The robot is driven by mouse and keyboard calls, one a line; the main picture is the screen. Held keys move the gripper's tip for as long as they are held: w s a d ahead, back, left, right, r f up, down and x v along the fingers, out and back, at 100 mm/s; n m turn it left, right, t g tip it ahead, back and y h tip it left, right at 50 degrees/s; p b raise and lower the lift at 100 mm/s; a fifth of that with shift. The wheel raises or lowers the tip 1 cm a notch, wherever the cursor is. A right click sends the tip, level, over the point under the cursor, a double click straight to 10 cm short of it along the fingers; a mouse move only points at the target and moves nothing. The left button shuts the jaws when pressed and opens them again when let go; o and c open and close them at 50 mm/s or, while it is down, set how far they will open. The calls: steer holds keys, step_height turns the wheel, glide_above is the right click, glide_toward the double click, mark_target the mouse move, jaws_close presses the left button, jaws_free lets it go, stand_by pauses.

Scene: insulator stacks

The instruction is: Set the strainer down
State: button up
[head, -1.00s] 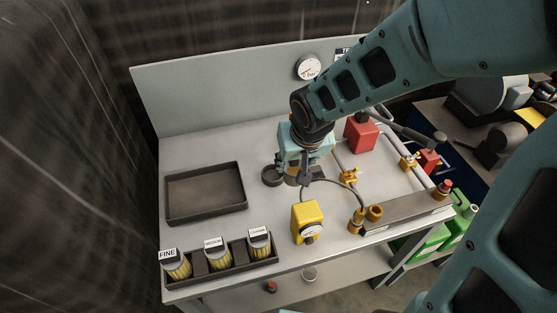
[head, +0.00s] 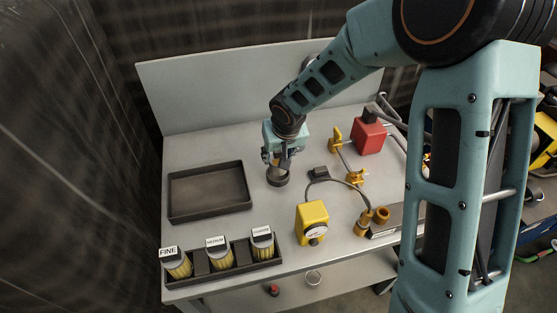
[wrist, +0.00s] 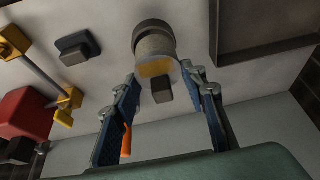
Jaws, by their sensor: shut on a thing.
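The strainer (wrist: 155,50) is a pale mesh cylinder with a yellowish near end and a small dark block at that end. It is between the fingers of my gripper (wrist: 160,78) in the wrist view, and my gripper is shut on it. In the head view my gripper (head: 281,160) points down over the table left of the hose, and largely hides the strainer. A round dark ring (head: 278,181) lies on the table directly under it. The strainer's far end meets this ring in the wrist view; I cannot tell whether it rests in it or hovers just above.
An empty dark tray (head: 171,208) lies to the left. A rack (head: 216,272) of labelled mesh cylinders stands at the front left. A yellow gauge box (head: 311,215), a dark block (head: 319,172), a hose and a red box (head: 368,138) are to the right.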

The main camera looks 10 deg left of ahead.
mark_target(278, 156)
steer(key=shift+w+a+f, duration=0.2)
steer(key=shift+w+f, duration=0.35)
steer(key=shift+f, duration=0.2)
steer(key=shift+w+a+f, duration=0.15)
steer(key=shift+w+f, duration=0.4)
steer(key=shift+f, duration=1.6)
steer(key=shift+f+b, duration=0.25)
steer(key=shift+b, duration=0.2)
steer(key=o, duration=1.4)
steer(key=shift+r, duration=0.1)
steer(key=shift+c, duration=0.2)
steer(key=shift+r, duration=0.1)
steer(key=shift+r+p, duration=0.2)
steer(key=shift+p, duration=0.2)
steer(key=p+v, duration=0.1)
steer(key=v, duration=1)
steer(key=shift+s+d+r, duration=0.1)
steer(key=shift+s+r, duration=0.1)
steer(key=shift+r, duration=0.1)
steer(key=shift+w, duration=0.1)
